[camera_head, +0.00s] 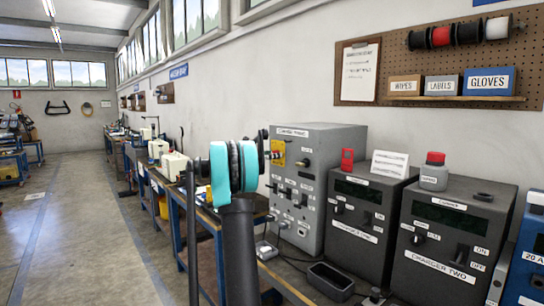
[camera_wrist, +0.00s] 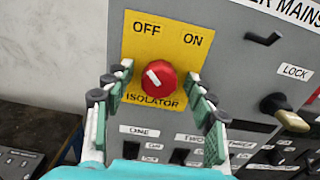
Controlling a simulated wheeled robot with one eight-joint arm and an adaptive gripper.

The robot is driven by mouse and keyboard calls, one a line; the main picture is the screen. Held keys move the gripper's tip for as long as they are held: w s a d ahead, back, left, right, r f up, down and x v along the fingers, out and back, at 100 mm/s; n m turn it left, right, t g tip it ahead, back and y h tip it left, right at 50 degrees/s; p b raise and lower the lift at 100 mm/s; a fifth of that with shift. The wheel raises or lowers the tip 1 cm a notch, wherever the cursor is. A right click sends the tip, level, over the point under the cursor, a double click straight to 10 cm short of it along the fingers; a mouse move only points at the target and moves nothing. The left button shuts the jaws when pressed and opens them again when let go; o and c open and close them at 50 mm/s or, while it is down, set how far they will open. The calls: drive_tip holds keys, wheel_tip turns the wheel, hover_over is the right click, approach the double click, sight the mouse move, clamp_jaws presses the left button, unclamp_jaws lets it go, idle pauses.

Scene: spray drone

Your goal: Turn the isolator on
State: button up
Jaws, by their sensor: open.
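The isolator is a round red knob (camera_wrist: 158,85) on a yellow plate (camera_wrist: 180,45) marked OFF at upper left and ON at upper right. The white line on the knob slants toward the upper left, on the OFF side. In the head view the yellow plate (camera_head: 279,146) is on the grey charger mains cabinet (camera_head: 325,170), and my gripper (camera_head: 267,150) is just left of it, partly hiding the knob. In the wrist view my gripper (camera_wrist: 160,76) is open, its fingers on either side of the knob with gaps. I cannot tell whether the tips reach its depth.
A lock handle (camera_wrist: 288,112) sticks out right of the plate, with labelled switches (camera_wrist: 148,145) below. In the head view two dark chargers (camera_head: 365,215) stand right of the cabinet, and a black tray (camera_head: 330,280) lies in front. Open floor (camera_head: 90,230) is at left.

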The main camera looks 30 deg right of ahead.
drive_tip(key=c, duration=1.2)
drive_tip(key=shift+o, duration=0.2)
drive_tip(key=m, duration=1.7)
drive_tip(key=shift+s+f+m, duration=0.2)
drive_tip(key=shift+f+m, duration=0.05)
drive_tip(key=shift+m, duration=0.15)
